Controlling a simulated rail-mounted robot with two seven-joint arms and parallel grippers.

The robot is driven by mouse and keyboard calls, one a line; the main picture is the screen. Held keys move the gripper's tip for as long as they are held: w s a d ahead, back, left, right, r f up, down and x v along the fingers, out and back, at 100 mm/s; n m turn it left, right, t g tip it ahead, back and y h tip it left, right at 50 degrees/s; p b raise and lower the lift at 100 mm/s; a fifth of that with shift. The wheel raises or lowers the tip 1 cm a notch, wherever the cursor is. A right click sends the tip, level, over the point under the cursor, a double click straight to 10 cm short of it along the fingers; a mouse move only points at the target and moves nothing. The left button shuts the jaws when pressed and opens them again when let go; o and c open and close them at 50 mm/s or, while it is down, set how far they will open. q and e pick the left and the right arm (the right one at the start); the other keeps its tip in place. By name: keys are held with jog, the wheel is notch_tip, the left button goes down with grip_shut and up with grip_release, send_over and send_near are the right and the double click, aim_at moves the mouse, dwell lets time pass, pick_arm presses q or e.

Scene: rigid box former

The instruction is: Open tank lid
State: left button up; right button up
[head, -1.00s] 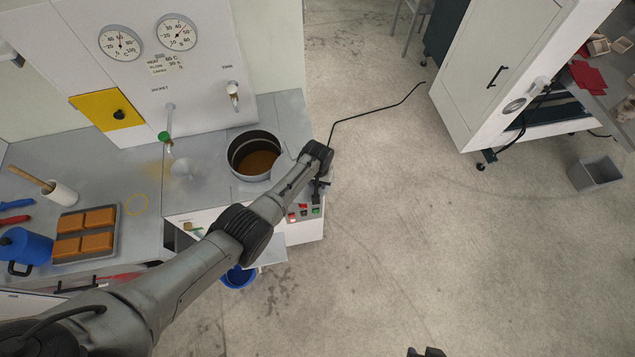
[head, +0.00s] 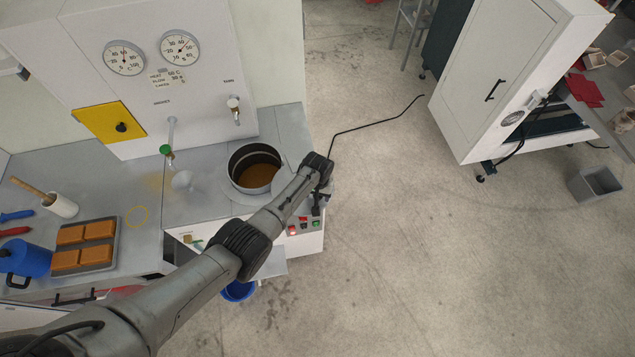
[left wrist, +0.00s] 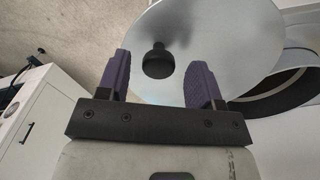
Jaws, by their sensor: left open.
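The round steel tank (head: 256,168) stands uncovered on the grey worktop, with brown liquid inside; part of its dark opening shows in the left wrist view (left wrist: 282,92). The flat grey lid (head: 283,183) lies off to the tank's right, partly hidden under my left arm. In the left wrist view the lid (left wrist: 220,40) is a large pale disc with a black knob (left wrist: 158,61). My left gripper (left wrist: 164,78) is open, its purple fingers on either side of the knob in the picture; contact cannot be told. My right gripper is out of view.
A tap with a green knob (head: 166,150) stands left of the tank. A tray of orange blocks (head: 113,250) lies at left. Open floor lies right of the worktop.

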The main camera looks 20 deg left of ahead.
pick_arm(q)
notch_tip(320, 180, up, 13)
jog(key=p, duration=0.1)
jog(key=shift+p, duration=0.35)
dwell(0.6)
